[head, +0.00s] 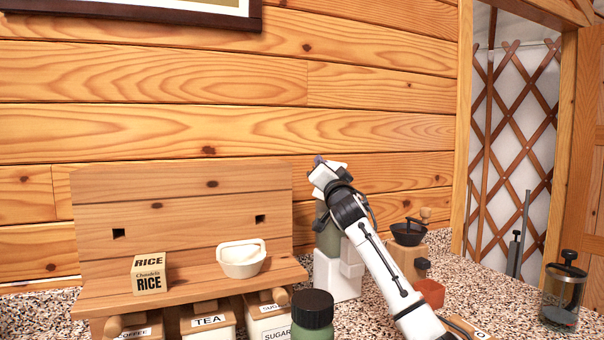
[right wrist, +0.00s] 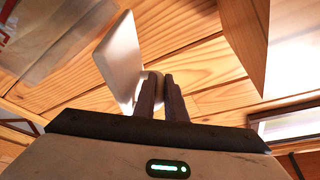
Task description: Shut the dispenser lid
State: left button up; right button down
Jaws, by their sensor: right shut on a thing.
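The dispenser (head: 336,275) stands on the speckled counter near the wall, a white body with a grey-green part above it. My right arm comes in from the lower right and crosses in front of its upper part. In the right wrist view a flat pale panel, which looks like the lid (right wrist: 119,62), stands tilted up beside my fingers. My right gripper (right wrist: 163,88) is shut on a small pale knob at the panel's edge, mostly hidden by the dark fingers. In the head view the fingertips and lid cannot be made out clearly. My left gripper is not in view.
A wooden shelf (head: 190,290) at left holds a rice box (head: 149,274) and a white bowl (head: 241,261), with labelled canisters below. A green jar (head: 312,318) stands in front. A grinder (head: 408,245), a red-orange container (head: 430,292) and a French press (head: 562,296) are at right.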

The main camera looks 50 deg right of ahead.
jog(key=m, duration=0.1)
jog(key=d+m+g, duration=0.1)
jog(key=shift+s+d+f+m, duration=0.2)
jog(key=shift+s+d+m, duration=0.1)
jog(key=shift+s+m, duration=0.1)
jog(key=shift+s+d+f+m+g+h, duration=0.15)
jog(key=shift+s+d+m+g, duration=0.15)
jog(key=shift+m, duration=0.25)
jog(key=shift+s+d+m+g+h, duration=0.1)
jog(key=shift+d+m+g+h, duration=0.1)
jog(key=shift+d+m, duration=0.25)
jog(key=shift+s+d+f+m+g+p, duration=0.15)
jog(key=shift+d+m+g, duration=0.1)
jog(key=shift+m, duration=0.3)
jog(key=shift+s+d+f+m+g+p, duration=0.15)
jog(key=shift+d+m+g, duration=0.1)
jog(key=shift+m, duration=0.3)
jog(key=shift+s+d+f+m+g, duration=0.3)
jog(key=shift+d+f+m, duration=0.2)
jog(key=shift+m, duration=0.3)
jog(key=shift+s+d+f, duration=0.3)
jog(key=shift+d+f, duration=0.35)
jog(key=shift+f, duration=0.15)
jog(key=shift+s+d+f, duration=0.3)
jog(key=shift+d+f, duration=0.2)
jog(key=shift+f, duration=0.35)
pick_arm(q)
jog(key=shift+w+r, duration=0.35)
pick_arm(e)
jog(key=shift+f, duration=0.3)
